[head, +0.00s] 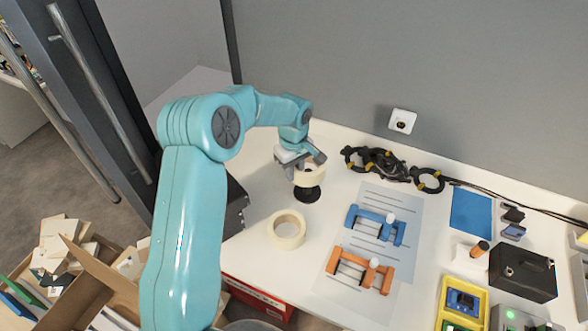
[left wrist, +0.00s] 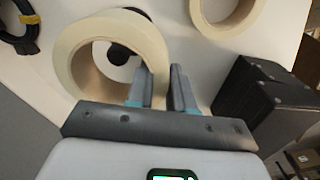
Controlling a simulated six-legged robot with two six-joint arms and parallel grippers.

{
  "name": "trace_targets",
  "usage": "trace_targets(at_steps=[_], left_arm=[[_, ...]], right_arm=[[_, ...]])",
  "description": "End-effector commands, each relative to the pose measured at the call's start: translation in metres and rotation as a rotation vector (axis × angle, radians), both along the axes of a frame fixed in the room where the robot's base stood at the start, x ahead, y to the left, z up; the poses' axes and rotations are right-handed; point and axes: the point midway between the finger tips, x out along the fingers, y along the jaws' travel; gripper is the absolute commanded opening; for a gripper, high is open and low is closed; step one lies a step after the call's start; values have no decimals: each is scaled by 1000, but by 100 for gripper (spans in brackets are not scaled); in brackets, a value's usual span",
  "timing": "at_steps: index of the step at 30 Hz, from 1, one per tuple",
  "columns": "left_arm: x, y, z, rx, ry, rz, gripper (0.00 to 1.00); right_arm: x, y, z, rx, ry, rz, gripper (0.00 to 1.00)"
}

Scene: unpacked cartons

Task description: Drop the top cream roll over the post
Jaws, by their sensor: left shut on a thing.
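My left gripper (head: 309,160) is shut on the wall of a cream roll (head: 309,180). In the left wrist view the fingers (left wrist: 160,85) pinch the near right side of this cream roll (left wrist: 72,47). The roll is in the air over the black post base (head: 306,195). The round black post top (left wrist: 122,53) shows through the roll's hole, towards its right side. I cannot tell whether the roll is above the post top or around it. A second cream roll (head: 287,243) lies flat on the table, in front of the post. My right gripper is not in view.
Black-and-yellow gear (head: 385,164) lies behind, right of the post. Blue (head: 376,225) and orange (head: 360,270) fixtures stand on sheets to the right. A black box (head: 236,206) is at the table's left edge. Bare table lies around the flat roll.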

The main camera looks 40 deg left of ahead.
Motion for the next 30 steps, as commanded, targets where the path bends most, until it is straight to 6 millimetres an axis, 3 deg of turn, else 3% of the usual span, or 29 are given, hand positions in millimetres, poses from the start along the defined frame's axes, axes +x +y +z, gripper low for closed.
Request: trace_targets(at_steps=[22, 23, 24, 25, 30], left_arm=[[0, 0, -31, 0, 0, 0, 0], [0, 0, -29, 1, -1, 1, 31], [0, 0, -29, 1, 0, 1, 44], [0, 0, -29, 0, 0, 0, 51], [0, 0, -29, 0, 0, 0, 51]], right_arm=[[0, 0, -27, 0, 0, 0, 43], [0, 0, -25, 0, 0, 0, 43], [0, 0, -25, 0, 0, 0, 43], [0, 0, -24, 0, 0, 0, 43], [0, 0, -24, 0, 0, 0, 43]])
